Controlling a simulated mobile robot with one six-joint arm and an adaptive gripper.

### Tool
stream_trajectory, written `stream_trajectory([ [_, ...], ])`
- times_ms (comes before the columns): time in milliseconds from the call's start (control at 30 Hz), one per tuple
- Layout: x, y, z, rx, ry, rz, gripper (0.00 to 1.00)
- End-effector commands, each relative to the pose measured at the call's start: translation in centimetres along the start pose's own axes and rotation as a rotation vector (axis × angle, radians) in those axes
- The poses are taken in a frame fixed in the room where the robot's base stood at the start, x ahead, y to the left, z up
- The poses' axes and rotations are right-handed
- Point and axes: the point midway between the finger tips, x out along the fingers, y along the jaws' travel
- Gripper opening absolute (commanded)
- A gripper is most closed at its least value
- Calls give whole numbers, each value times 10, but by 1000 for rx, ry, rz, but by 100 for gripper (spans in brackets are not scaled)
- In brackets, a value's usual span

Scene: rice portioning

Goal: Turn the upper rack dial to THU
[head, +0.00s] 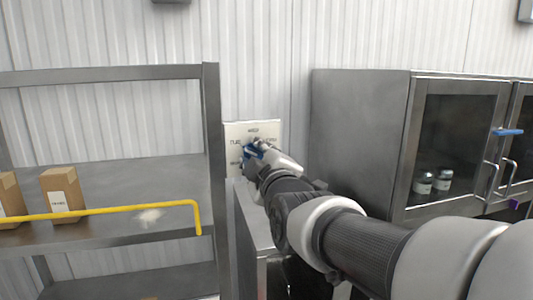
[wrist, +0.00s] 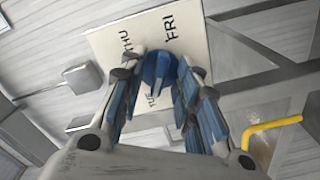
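A pale dial plate (head: 240,129) with printed day labels is on the wall side between the rack and the cabinet. My gripper (head: 256,150) is at the plate, and its arm and fingers cover most of the dial in the head view. In the wrist view the blue dial knob (wrist: 160,70) is between the two fingertips of my gripper (wrist: 161,80), in front of the plate (wrist: 110,38). The fingers nearly fill the gap around the knob; I cannot tell whether they press on it. THU and FRI are readable on the plate; the knob's pointing direction is unclear.
A metal rack (head: 211,150) with brown boxes (head: 62,195) and a yellow bar (head: 130,209) stands on the left.

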Motion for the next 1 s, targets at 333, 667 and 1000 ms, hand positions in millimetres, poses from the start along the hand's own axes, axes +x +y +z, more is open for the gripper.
stream_trajectory([
  [333,2,0,0,0,1,1,27],
  [667,2,0,0,0,1,1,5],
  [1000,2,0,0,0,1,1,0],
])
